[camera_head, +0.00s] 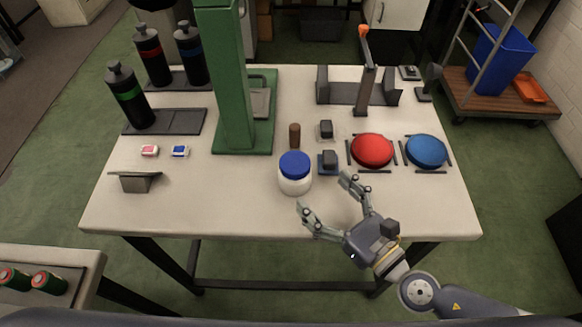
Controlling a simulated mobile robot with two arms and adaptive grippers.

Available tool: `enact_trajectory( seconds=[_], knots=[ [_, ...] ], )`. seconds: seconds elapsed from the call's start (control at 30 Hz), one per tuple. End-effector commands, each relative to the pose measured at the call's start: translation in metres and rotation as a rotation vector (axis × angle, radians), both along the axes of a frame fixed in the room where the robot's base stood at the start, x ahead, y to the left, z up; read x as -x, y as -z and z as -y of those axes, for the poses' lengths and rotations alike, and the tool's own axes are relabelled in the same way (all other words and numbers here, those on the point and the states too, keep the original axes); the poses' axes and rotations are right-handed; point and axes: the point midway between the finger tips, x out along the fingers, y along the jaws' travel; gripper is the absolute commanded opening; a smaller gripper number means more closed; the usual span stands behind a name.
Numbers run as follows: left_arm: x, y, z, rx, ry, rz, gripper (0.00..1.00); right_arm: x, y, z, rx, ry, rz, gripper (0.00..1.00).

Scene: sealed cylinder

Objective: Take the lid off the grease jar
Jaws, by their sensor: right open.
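The grease jar (295,185) is a white round jar standing upright near the front middle of the table. Its blue lid (294,165) sits on top of it. My right gripper (322,192) comes in from the lower right with its two fingers spread. It is open and empty. One finger is near the jar's lower right front and the other is further right, behind a gap. From this view I cannot tell whether a finger touches the jar. My left gripper is not in view.
A small blue and black block (328,161) stands close right of the jar, and a brown peg (295,135) behind it. A green column (225,80) rises at the left. Red (372,150) and blue (427,151) discs lie right.

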Motion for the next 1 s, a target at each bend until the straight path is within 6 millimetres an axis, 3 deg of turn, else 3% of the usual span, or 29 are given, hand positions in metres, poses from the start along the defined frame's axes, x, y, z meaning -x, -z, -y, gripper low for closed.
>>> enact_trajectory(
  seconds=[0.2, 0.37, 0.7, 1.0],
  knots=[
    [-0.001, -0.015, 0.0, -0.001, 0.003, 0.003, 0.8, -0.026, -0.004, -0.021, -0.002, -0.002, 0.003, 0.82],
    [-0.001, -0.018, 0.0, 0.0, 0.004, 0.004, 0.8, -0.034, -0.003, -0.028, -0.003, -0.002, 0.002, 0.82],
    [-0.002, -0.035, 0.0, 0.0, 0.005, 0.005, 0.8, -0.064, -0.004, -0.061, -0.003, -0.002, 0.002, 0.82],
    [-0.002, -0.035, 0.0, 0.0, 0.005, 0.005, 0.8, -0.069, -0.002, -0.064, -0.001, -0.003, -0.001, 0.82]
  ],
)
